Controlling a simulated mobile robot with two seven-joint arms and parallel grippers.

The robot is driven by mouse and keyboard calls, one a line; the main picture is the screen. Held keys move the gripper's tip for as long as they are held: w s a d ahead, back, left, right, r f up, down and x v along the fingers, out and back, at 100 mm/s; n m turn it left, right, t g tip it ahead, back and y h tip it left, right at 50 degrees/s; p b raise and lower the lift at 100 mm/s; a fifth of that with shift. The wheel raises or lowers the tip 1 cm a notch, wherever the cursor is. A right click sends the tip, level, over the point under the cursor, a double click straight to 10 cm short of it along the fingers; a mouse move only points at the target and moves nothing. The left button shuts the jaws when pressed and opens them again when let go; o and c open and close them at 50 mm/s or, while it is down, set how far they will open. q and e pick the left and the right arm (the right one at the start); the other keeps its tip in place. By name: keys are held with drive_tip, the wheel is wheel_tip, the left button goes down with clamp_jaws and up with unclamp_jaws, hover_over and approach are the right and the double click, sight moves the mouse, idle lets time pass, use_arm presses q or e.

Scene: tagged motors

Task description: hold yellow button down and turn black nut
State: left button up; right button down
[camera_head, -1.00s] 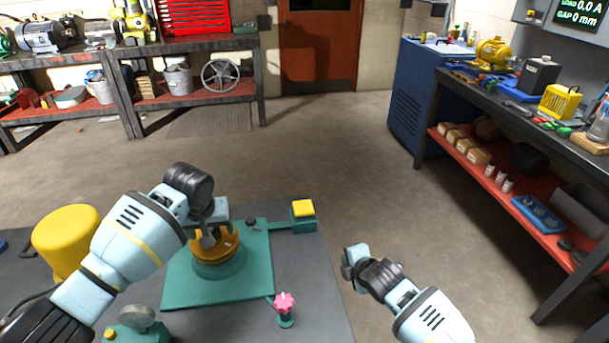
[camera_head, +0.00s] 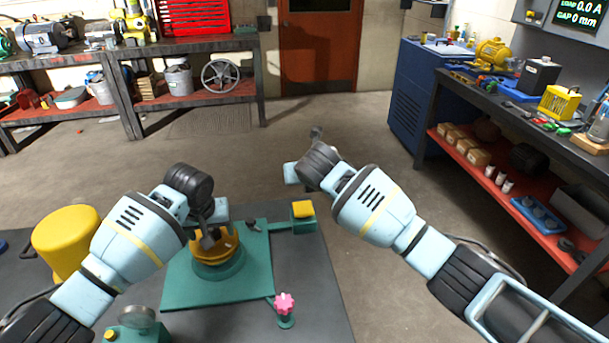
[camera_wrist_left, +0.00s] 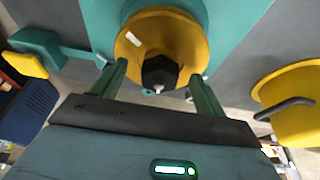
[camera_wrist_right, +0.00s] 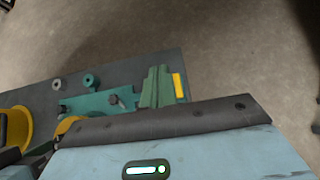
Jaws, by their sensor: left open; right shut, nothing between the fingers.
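The black nut (camera_wrist_left: 160,72) sits at the centre of a yellow hub (camera_wrist_left: 160,45) in the left wrist view. My left gripper (camera_wrist_left: 158,80) is open, its two fingers on either side of the nut with gaps. In the head view my left gripper (camera_head: 210,234) hides the nut above the hub (camera_head: 214,250). The yellow button (camera_head: 303,209) sits on a teal block at the green plate's far right corner. It also shows in the right wrist view (camera_wrist_right: 179,87). My right gripper (camera_head: 293,173) is shut and empty, raised near the button; its joined fingers (camera_wrist_right: 157,86) appear beside it.
The green plate (camera_head: 186,290) lies on a dark table. A pink knob (camera_head: 285,303) stands at its front right, and a small dark knob (camera_head: 251,225) is behind the hub. Open floor lies beyond the table.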

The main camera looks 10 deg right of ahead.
drive_tip(key=shift+f, duration=3)
drive_tip(key=shift+f, duration=0.15)
